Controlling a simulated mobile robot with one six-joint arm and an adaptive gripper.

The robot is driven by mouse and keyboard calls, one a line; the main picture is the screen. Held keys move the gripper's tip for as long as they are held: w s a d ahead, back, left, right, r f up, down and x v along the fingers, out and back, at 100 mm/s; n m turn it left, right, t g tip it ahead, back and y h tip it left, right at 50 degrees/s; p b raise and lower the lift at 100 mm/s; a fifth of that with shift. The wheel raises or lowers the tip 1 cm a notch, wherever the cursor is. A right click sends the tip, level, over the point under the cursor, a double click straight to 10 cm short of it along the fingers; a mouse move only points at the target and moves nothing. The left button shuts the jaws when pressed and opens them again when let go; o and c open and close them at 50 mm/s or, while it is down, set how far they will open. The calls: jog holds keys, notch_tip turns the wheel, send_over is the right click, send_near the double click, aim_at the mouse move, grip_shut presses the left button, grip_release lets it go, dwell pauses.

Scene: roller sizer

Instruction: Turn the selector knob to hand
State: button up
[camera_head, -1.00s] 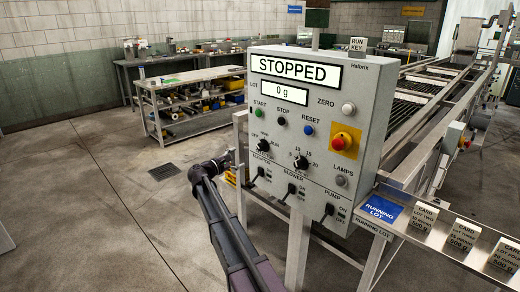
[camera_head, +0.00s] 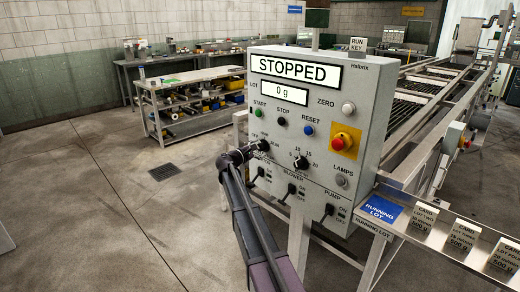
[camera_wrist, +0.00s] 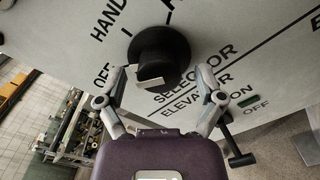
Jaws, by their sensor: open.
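The black selector knob (camera_wrist: 160,55) is near the top middle of the wrist view, on the grey panel face. HAND and OFF are printed to its left and SELECTOR below it. In the head view the knob (camera_head: 263,145) is on the panel's left side. My gripper (camera_wrist: 163,82) is open, with one finger on each side of the knob's lower part; I cannot tell whether they touch it. In the head view my gripper (camera_head: 250,150) is at the knob, partly hiding the panel's edge. The knob's exact pointing direction is hard to tell.
The elevator switch lever (camera_wrist: 236,150) hangs just below right of my gripper. The panel (camera_head: 340,190) also carries a second dial (camera_head: 301,162), buttons, a red emergency stop (camera_head: 342,141) and a display (camera_head: 297,72) reading STOPPED. Open floor (camera_head: 110,210) lies left.

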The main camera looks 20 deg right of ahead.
jog(key=shift+w+d, duration=0.1)
jog(key=shift+d, duration=0.3)
jog(key=c, duration=1.1)
jog(key=shift+a, duration=0.3)
jog(key=shift+c, duration=0.2)
jog(key=shift+d, duration=0.2)
